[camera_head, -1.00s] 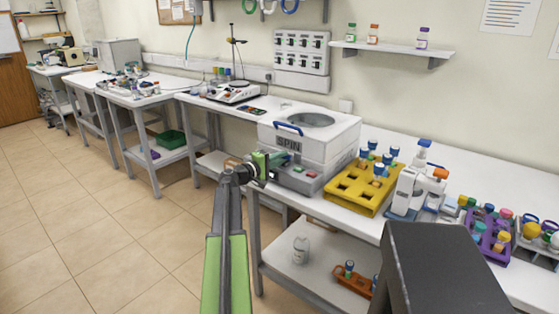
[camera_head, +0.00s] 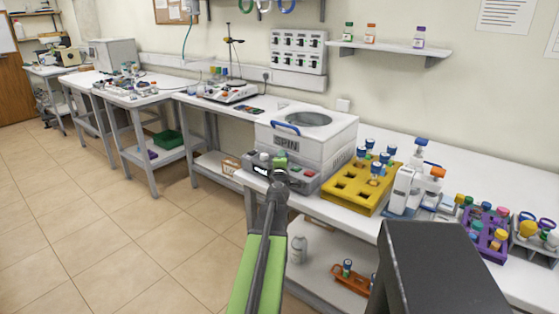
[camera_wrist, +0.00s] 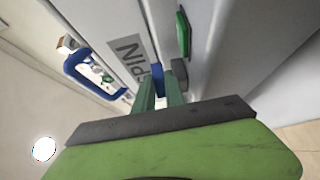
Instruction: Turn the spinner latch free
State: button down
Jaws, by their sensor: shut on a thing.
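The spinner (camera_head: 330,137) is a white box with a grey SPIN label and a round window in its lid. It stands on the bench, and its label also shows sideways in the wrist view (camera_wrist: 130,52). A blue lid handle (camera_head: 287,128) is at its upper front edge, and the handle appears at left in the wrist view (camera_wrist: 78,68). My gripper (camera_head: 279,163) is at the front of the spinner. In the wrist view its green fingers (camera_wrist: 159,86) are shut on a small blue latch (camera_wrist: 157,75) beside the label. In the head view the latch is hidden.
A yellow rack (camera_head: 360,187) with blue-capped vials stands right of the spinner, beside a white dispenser (camera_head: 403,190). A purple rack (camera_head: 487,232) is further right. Bench front edge lies under my arm. A lower shelf holds a bottle (camera_head: 298,249).

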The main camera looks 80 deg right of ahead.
jog(key=shift+n+t, duration=0.3)
jog(key=shift+t, duration=0.2)
jog(key=c, duration=1.4)
grip_release()
jog(key=s+a, duration=0.1)
jog(key=a, duration=0.6)
jog(key=shift+a, duration=0.2)
jog(key=shift+s, duration=0.1)
